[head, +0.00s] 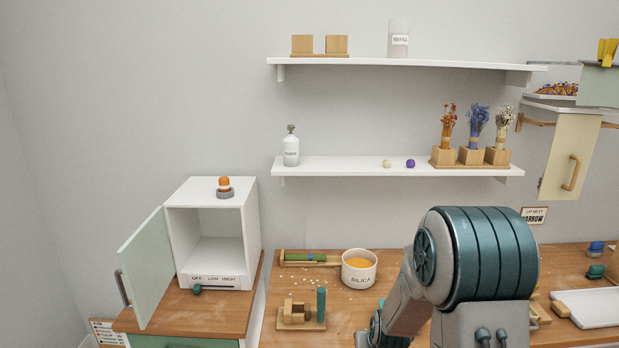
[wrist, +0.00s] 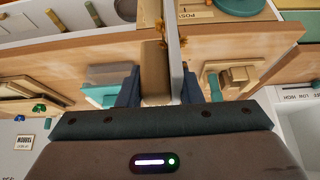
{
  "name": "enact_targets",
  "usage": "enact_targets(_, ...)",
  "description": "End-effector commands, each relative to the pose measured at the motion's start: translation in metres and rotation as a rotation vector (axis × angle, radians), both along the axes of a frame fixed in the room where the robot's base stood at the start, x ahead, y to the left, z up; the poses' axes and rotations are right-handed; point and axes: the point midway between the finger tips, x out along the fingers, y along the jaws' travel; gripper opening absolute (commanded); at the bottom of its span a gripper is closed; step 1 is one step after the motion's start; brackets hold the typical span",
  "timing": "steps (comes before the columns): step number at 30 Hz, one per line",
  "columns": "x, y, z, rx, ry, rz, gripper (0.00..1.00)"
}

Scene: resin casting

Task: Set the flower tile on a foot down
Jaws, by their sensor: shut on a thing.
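In the wrist view my gripper (wrist: 160,88) is shut on the flower tile on a foot (wrist: 155,72). The tan wooden foot sits between the dark fingers. The pale tile shows nearly edge-on beside it, with some yellow-orange flower bits at its edges. Below and behind it is the wooden worktop (head: 333,326), but I cannot tell whether the foot touches anything. In the head view my arm hides the gripper and the tile.
A white cabinet (head: 251,215) stands at left, its green door (head: 143,268) open. A SILICA pot (head: 359,270) and a wooden stand with a green post (head: 321,305) are on the worktop. A white tray (head: 590,307) lies at right. Shelves (head: 398,167) hang above.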

Motion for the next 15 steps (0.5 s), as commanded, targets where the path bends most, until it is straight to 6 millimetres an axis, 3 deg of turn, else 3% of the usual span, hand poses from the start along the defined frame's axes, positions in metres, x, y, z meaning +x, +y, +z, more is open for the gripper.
enact_targets(3,-0.027,0.004,-0.027,0.001,0.004,0.002,0.0)
enact_targets(6,-0.041,0.006,-0.038,0.002,0.001,0.002,0.0)
enact_targets(15,-0.05,0.007,-0.045,0.002,-0.005,0.004,0.0)
